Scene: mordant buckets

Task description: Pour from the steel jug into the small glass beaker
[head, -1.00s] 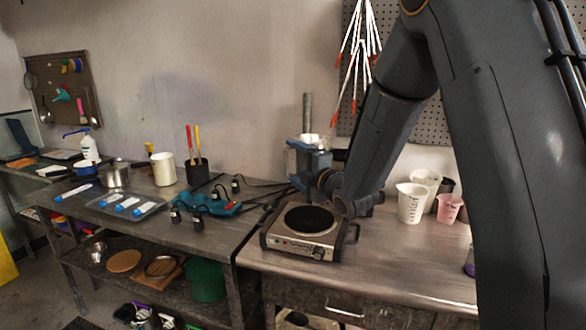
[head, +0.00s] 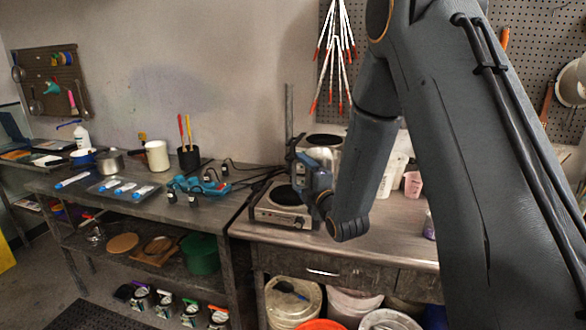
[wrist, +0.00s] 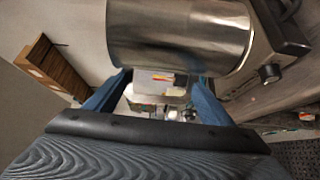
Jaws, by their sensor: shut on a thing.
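The steel jug (head: 325,152), a shiny cylinder, shows just behind my gripper (head: 308,172), above the back of the hot plate. In the wrist view the jug's curved steel wall (wrist: 180,35) fills the top middle. My gripper (wrist: 155,92) has its blue fingers on either side of what looks like the jug's handle, and is shut on it. The jug's contents do not show. I cannot make out a small glass beaker in either view; my arm covers part of the right bench.
The hot plate (head: 286,207) stands under my gripper. White measuring cups (head: 388,180) and a pink cup (head: 412,184) stand to the right, partly behind my arm. The left bench holds a white pot (head: 157,156), a black tool holder (head: 188,158) and a tray. The right bench front is clear.

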